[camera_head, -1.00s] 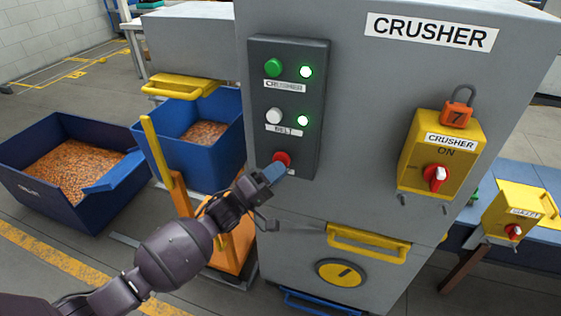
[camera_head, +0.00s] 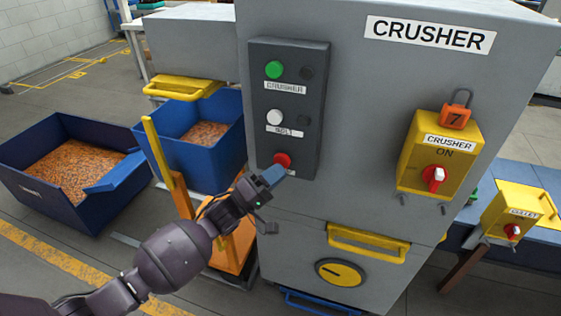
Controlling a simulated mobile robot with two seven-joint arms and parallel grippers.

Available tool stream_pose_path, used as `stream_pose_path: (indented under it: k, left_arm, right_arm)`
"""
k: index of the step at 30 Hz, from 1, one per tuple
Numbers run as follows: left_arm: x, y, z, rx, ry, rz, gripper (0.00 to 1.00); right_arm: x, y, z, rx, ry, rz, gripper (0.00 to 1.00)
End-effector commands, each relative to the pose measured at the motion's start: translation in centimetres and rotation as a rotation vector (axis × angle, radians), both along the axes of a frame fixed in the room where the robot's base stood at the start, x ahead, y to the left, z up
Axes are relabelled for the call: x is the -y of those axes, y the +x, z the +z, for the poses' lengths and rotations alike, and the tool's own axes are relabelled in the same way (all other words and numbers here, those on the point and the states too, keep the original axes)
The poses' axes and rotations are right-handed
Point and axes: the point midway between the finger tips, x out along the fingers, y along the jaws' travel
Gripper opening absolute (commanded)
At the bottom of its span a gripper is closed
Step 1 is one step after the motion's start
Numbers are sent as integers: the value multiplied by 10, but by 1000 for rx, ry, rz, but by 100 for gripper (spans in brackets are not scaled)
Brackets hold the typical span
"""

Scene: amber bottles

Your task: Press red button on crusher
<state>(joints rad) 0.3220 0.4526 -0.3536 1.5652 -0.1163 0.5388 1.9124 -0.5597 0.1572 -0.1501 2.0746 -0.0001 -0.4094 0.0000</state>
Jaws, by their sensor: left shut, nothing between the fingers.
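The crusher (camera_head: 360,90) is a large grey cabinet with a dark control panel (camera_head: 289,145) on its front. The panel holds a green button (camera_head: 273,70), a white button (camera_head: 274,117) and the red button (camera_head: 282,160) at the bottom. Two lamps, the upper one (camera_head: 306,73) and the lower one (camera_head: 304,122), are dark. My left gripper (camera_head: 272,175) is shut and empty, with its blue fingertips at the lower edge of the red button. They appear to touch it, and they partly cover the label below. My right gripper is not in view.
A yellow switch box (camera_head: 411,158) with a red knob and orange padlock (camera_head: 455,117) is on the crusher's right. A yellow handle (camera_head: 366,243) sticks out below. Blue bins of orange bits, one (camera_head: 40,195) further left, stand left of the crusher.

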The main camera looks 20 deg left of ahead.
Motion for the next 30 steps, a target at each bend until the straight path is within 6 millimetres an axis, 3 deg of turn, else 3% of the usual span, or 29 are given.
stream_pose_path:
  k: [16, 30]
  left_arm:
    - [0, -10, 1, -1, -1, 0, 0]
    - [-2, -48, 3, 2, -1, -1, 0]
  right_arm:
    - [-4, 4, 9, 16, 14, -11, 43]
    - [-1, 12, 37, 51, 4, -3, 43]
